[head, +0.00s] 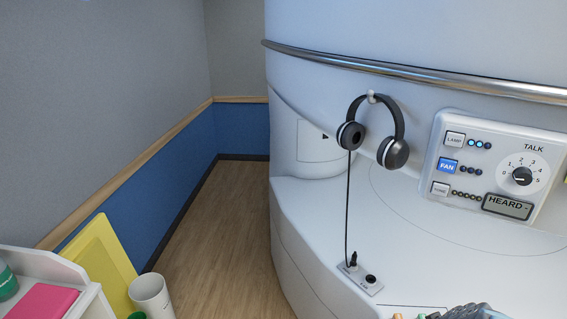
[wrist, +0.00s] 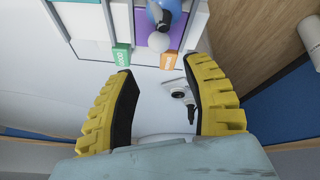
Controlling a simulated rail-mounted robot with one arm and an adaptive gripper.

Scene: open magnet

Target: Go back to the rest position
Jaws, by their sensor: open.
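My gripper (wrist: 157,72) shows in the wrist view, its two yellow ribbed fingers with dark inner pads spread wide. It is open, with nothing held between the fingers. Beyond the fingers, near the right one, is the small socket plate (wrist: 177,93) with a dark plug in it. There the socket plate (head: 360,279) sits on the white ledge, with the cable of the black headphones (head: 397,152) plugged in. The headphones hang from a hook on the white housing.
A control panel (head: 490,168) with a lit FAN button and a dial is at right. A metal rail (head: 420,75) crosses above. A white cart (head: 45,278), yellow board (head: 100,262) and white bin (head: 150,294) stand lower left. The wooden floor (head: 222,235) between is clear.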

